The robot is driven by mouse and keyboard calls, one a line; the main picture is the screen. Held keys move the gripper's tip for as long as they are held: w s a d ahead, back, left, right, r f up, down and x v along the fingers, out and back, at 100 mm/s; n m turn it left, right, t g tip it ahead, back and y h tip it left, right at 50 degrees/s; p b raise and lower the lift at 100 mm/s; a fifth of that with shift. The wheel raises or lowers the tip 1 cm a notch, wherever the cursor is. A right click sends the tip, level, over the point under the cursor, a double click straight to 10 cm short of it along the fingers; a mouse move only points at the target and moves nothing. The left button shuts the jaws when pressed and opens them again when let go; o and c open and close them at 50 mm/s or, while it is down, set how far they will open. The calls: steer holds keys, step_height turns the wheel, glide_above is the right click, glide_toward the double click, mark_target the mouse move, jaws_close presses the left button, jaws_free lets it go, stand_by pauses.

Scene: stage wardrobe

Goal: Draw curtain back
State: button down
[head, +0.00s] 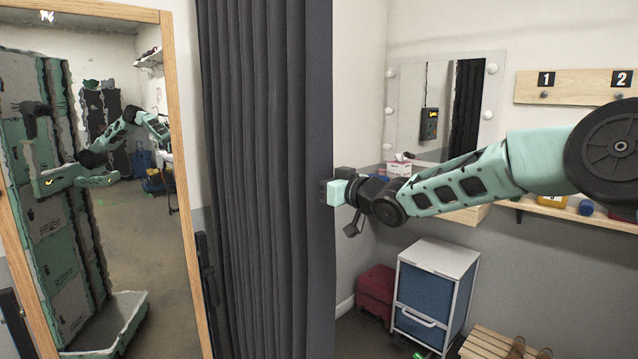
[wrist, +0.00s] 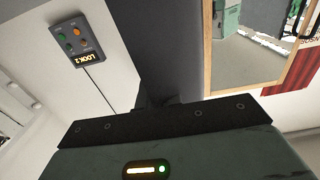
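The dark grey pleated curtain (head: 268,180) hangs as a tall panel left of centre in the head view, its straight right edge upright. In the wrist view the curtain (wrist: 172,48) comes down to the middle of my gripper's front. My gripper (head: 332,190) is at that right edge, about mid-height in the head view, touching or very near the cloth. Its fingertips are small and partly hidden, so I cannot tell whether they are closed on the cloth. In the wrist view only my gripper's dark front bar and green body show clearly.
A wood-framed mirror (head: 181,150) stands left of the curtain and reflects me. To the right are a lit wall mirror (head: 410,100), a numbered hook board (head: 570,88), a blue-fronted drawer unit (head: 432,290), a red box (head: 376,290) and a slatted bench (head: 490,345). A control box (wrist: 76,42) shows in the wrist view.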

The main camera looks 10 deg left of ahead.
steer(key=c, duration=1.6)
jaws_free()
steer(key=shift+o, duration=0.2)
steer(key=shift+d, duration=0.1)
steer(key=b+v, duration=0.4)
steer(key=v, duration=1.3)
steer(key=shift+s+b, duration=0.15)
steer(key=shift+b, duration=0.2)
